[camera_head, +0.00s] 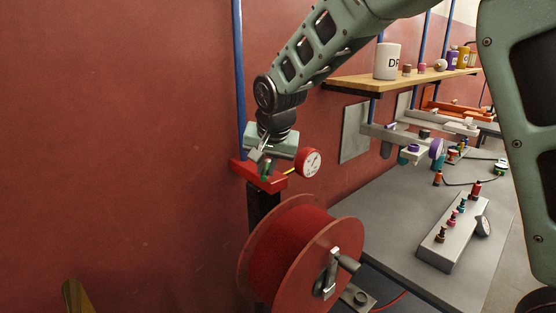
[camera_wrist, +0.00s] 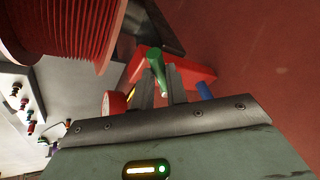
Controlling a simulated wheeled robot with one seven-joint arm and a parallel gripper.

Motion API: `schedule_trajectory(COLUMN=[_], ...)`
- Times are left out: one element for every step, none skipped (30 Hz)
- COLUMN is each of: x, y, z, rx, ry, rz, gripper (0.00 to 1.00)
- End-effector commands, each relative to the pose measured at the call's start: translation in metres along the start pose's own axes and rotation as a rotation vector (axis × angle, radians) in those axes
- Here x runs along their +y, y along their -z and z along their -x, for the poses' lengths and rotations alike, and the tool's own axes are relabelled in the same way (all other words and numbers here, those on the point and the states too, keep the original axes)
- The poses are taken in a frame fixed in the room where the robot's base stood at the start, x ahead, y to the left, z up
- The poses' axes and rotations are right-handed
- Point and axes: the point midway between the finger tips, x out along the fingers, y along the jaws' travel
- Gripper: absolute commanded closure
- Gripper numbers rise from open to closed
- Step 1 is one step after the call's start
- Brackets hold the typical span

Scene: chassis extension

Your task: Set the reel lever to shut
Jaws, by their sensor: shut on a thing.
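The reel lever, with a green handle (camera_head: 267,167), is on a red bracket (camera_head: 275,184) just above the large red reel (camera_head: 288,245). In the wrist view the green lever handle (camera_wrist: 155,58) stands between my fingertips, with the red bracket (camera_wrist: 199,74) behind it. My gripper (camera_head: 263,157) reaches down from above and is shut on the lever handle. In the wrist view my gripper (camera_wrist: 161,88) has its two fingers on either side of the handle. The lever's lower part and pivot are partly hidden by my fingers.
A red gauge (camera_head: 309,162) with a white dial sits right of the bracket, close to my gripper. A blue post (camera_head: 240,80) rises behind it. A grey bench (camera_head: 400,220) and a wooden shelf (camera_head: 405,80) with cups and bottles lie right. The red wall is bare at left.

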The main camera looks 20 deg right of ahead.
Motion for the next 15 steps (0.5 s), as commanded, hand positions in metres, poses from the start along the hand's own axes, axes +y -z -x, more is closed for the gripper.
schedule_trajectory(x=[-0.006,-0.008,-0.010,-0.012,-0.013,-0.016,-0.017,-0.019,-0.021,-0.023,-0.024,-0.027,-0.028,-0.030,-0.031], y=[-0.001,-0.001,-0.001,-0.001,-0.001,-0.001,-0.001,-0.001,0.000,0.000,0.001,0.001,0.002,0.003,0.003], z=[0.001,0.000,-0.001,-0.001,-0.002,-0.002,-0.003,-0.003,-0.004,-0.004,-0.005,-0.005,-0.006,-0.006,-0.007], rx=[0.011,0.016,0.024,0.029,0.035,0.043,0.049,0.054,0.062,0.066,0.072,0.079,0.084,0.090,0.096], ry=[-0.014,-0.026,-0.041,-0.050,-0.062,-0.076,-0.087,-0.098,-0.111,-0.123,-0.133,-0.146,-0.157,-0.165,-0.179], rz=[-0.033,-0.060,-0.094,-0.121,-0.149,-0.182,-0.209,-0.235,-0.269,-0.296,-0.321,-0.355,-0.380,-0.403,-0.435], gripper=[1.00,1.00,1.00,1.00,1.00,1.00,1.00,1.00,1.00,1.00,1.00,1.00,1.00,1.00,1.00])
